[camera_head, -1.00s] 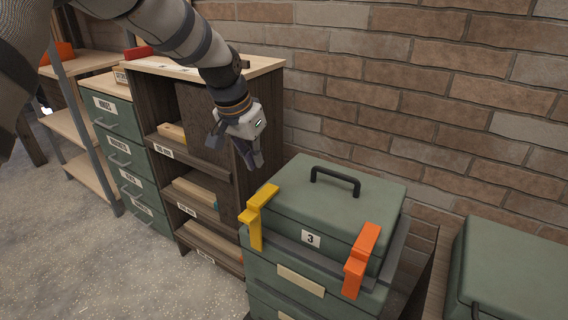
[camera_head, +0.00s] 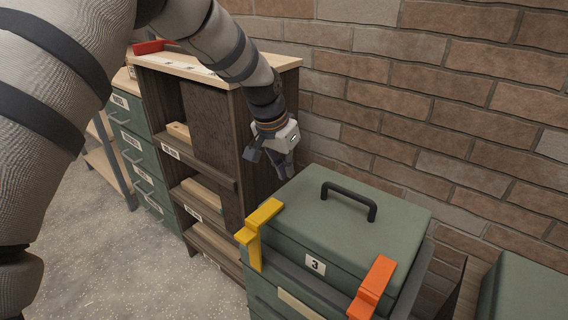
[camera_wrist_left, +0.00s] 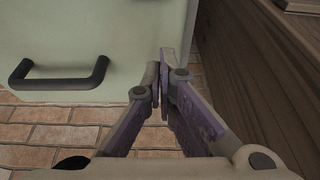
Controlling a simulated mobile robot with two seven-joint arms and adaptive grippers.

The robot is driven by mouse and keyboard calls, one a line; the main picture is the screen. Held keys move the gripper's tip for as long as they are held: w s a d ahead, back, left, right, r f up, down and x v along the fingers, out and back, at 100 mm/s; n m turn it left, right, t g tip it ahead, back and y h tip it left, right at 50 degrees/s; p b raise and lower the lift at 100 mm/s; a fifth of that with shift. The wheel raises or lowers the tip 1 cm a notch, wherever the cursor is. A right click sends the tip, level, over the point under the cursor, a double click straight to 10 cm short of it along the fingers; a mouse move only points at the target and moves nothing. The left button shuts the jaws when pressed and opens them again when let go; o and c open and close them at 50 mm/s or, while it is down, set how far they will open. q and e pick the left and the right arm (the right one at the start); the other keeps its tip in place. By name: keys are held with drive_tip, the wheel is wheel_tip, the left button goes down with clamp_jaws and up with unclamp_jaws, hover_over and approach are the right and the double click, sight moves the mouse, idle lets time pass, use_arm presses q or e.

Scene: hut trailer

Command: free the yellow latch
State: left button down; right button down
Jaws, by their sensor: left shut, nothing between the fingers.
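The yellow latch (camera_head: 258,224) is at the left front corner of the green case (camera_head: 352,216) marked 3. It hooks over the lid's edge and hangs down the front. An orange latch (camera_head: 373,287) is at the right front corner. My left gripper (camera_head: 284,174) is shut and empty, beyond the yellow latch near the lid's back left edge. In the left wrist view its closed fingertips (camera_wrist_left: 161,70) lie over the lid's edge, and the case's black handle (camera_wrist_left: 60,80) shows at left. The yellow latch is out of the wrist view. My right gripper is not in view.
A dark wooden shelf unit (camera_head: 217,120) stands close to the left of the case, with a narrow gap between. A brick wall (camera_head: 430,90) is behind. Another green case (camera_head: 520,290) is at the right edge. Open floor (camera_head: 120,260) lies in front.

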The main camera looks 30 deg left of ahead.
sight(284, 196)
use_arm(q)
drive_tip(key=x, duration=0.4)
drive_tip(key=shift+f+b, duration=0.25)
drive_tip(key=shift+b, duration=0.05)
drive_tip(key=shift+s, duration=0.2)
drive_tip(key=shift+s+a+r+p, duration=0.1)
drive_tip(key=shift+s+p, duration=0.55)
drive_tip(key=shift+s, duration=0.55)
drive_tip(key=shift+s+f, duration=0.2)
drive_tip(key=shift+s, duration=0.25)
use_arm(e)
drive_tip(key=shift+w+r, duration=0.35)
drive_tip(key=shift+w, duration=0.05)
use_arm(q)
drive_tip(key=shift+w, duration=0.1)
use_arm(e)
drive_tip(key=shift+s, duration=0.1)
